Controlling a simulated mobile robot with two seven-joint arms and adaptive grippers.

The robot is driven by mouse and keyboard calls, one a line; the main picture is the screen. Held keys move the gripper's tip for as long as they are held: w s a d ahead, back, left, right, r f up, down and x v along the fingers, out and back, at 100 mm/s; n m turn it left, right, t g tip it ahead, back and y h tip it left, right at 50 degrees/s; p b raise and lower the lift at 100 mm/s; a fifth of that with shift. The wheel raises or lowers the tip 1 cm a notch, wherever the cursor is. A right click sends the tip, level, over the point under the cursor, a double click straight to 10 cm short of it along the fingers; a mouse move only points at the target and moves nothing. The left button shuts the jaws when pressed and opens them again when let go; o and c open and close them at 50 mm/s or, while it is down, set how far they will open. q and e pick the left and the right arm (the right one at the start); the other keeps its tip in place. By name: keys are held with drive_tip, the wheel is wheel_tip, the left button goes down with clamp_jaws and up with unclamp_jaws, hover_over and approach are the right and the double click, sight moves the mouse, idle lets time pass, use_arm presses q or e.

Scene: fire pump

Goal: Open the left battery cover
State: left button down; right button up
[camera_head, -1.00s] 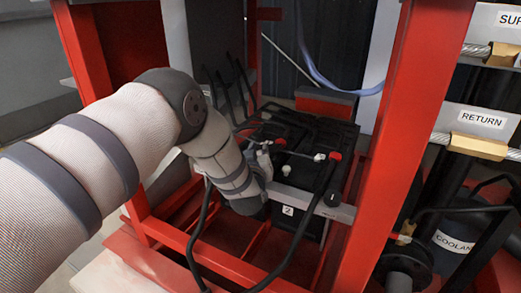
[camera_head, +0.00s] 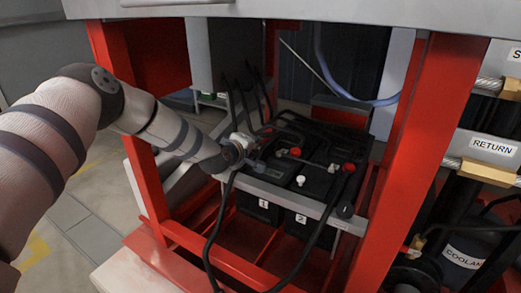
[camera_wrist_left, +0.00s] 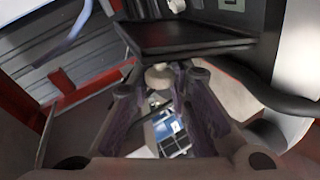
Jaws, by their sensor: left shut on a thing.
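My left gripper (camera_head: 240,150) is at the left end of the battery rack, above the black battery marked 1 (camera_head: 262,207). The battery marked 2 (camera_head: 298,224) stands to its right, with a white knob (camera_head: 302,181) on top. In the left wrist view, the fingers (camera_wrist_left: 160,95) are shut on a pale round knob (camera_wrist_left: 159,76), close to a flat black panel (camera_wrist_left: 185,38), which looks like a battery cover. The fingers hide much of the hold, and I cannot tell how far the cover is raised. My right gripper is not in view.
A grey bar (camera_head: 285,194) crosses the battery fronts. Black cables (camera_head: 215,235) hang before them. A red post (camera_head: 410,150) stands right and another (camera_head: 146,180) left. Red terminal caps (camera_head: 348,167) sit on the batteries. A grey slab (camera_head: 300,10) overhangs the top.

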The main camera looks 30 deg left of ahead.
use_arm(q)
drive_tip(key=shift+a+f+n+h+b, duration=0.15)
drive_tip(key=shift+a+n+h+b, duration=0.35)
drive_tip(key=shift+a+n+b, duration=0.25)
drive_tip(key=shift+a, duration=0.1)
drive_tip(key=c, duration=1.5)
unclamp_jaws()
drive_tip(key=shift+v, duration=6.05)
